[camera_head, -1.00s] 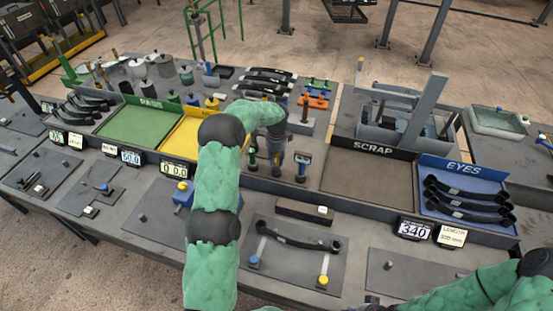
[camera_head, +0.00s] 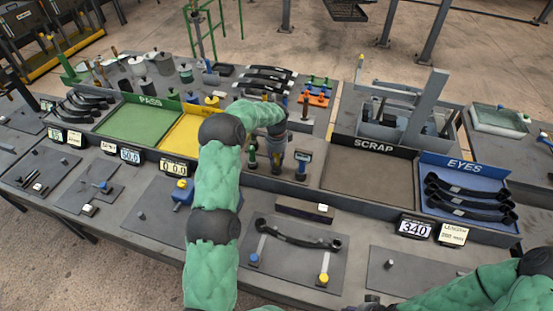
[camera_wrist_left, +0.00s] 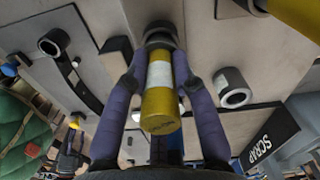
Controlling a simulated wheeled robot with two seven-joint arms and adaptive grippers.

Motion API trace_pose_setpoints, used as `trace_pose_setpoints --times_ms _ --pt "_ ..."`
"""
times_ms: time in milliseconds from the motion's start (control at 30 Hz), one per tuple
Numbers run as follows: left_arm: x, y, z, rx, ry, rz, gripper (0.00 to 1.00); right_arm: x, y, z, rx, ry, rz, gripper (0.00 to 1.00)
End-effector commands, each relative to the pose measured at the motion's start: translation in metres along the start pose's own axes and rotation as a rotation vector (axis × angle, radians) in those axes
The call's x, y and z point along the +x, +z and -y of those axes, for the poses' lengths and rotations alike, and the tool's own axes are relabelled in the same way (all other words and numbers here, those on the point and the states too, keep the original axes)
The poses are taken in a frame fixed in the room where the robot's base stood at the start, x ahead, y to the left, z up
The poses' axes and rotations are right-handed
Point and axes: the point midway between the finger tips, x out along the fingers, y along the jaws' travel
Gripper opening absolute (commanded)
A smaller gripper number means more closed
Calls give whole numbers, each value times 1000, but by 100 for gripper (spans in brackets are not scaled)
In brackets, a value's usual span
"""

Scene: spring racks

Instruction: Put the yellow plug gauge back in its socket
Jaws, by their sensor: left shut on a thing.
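The yellow plug gauge (camera_wrist_left: 160,107), a yellow cylinder with a white band, is between the two fingers of my left gripper (camera_wrist_left: 160,62) in the left wrist view. The gripper is shut on it. The gauge's far end meets a dark round ring (camera_wrist_left: 160,34); I cannot tell whether it is inside or just over it. In the head view my left gripper (camera_head: 276,158) points down at the gauge row behind the front ledge. My arm hides the yellow gauge there. My right forearm enters at lower right; its gripper is out of view.
The SCRAP tray (camera_head: 368,185) is to the right, the yellow tray (camera_head: 183,135) to the left. A black spring (camera_head: 298,237) lies on the front plate.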

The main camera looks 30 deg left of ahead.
Motion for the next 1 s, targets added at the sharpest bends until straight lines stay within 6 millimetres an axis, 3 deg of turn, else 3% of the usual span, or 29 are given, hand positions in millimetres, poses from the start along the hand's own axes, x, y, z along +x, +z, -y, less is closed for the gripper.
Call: trace_pose_setpoints --times_ms 600,633,700,967,1000 --pt "10 0 1 -1 -2 0 0 6 0 -2 0 0 0 40" --pt "10 0 1 -1 -2 -1 32 6 0 -2 0 0 0 40" --pt "9 0 1 -1 -2 0 52 6 0 -2 0 0 0 40" --pt "10 0 0 0 -1 0 54 6 0 -2 0 0 0 40" --pt "11 0 0 0 1 0 65 6 0 -2 0 0 0 40"
